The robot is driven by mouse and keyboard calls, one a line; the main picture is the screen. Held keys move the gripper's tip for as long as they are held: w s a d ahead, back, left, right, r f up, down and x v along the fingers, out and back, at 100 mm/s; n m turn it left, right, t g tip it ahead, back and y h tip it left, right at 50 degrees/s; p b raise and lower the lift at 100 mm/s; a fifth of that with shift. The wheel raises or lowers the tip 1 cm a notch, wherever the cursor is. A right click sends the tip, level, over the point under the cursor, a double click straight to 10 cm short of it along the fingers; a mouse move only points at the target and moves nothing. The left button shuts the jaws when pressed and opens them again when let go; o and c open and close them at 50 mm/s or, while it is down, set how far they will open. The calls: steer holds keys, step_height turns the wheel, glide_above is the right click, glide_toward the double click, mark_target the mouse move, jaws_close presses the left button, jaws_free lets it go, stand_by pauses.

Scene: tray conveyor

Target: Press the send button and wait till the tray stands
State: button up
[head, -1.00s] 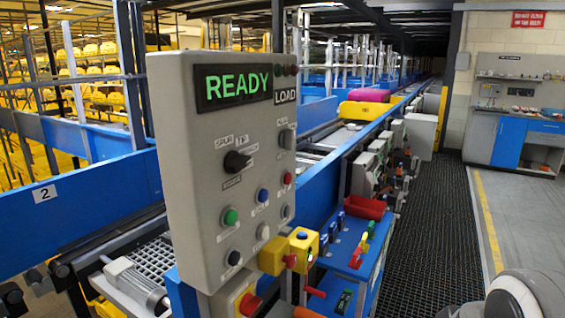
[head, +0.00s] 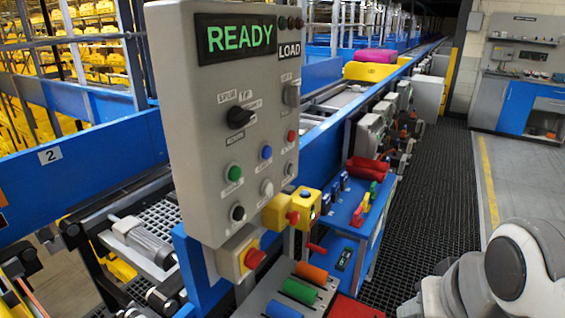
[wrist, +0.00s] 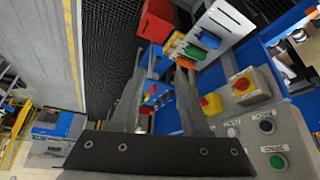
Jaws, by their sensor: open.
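The grey control panel (head: 230,120) stands upright at centre left in the head view, its display (head: 236,38) reading READY. It carries a black selector knob, a green button (head: 234,173), a blue button (head: 266,152) and others; their small labels are hard to read. The green button also shows in the wrist view (wrist: 277,162), at the lower right. My gripper (wrist: 158,65) is open and empty, to the left of the panel buttons in that view and apart from them. A yellow tray (head: 370,72) with a pink item behind it sits farther along the conveyor.
A red emergency knob (head: 254,258) on a yellow box sits below the panel. A blue cart (head: 345,215) with tools and coloured rolls stands beside the conveyor. A dark grated walkway (head: 450,170) runs clear at right, with a workbench (head: 525,105) beyond.

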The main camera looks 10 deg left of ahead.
jaws_close()
stand_by(1.5)
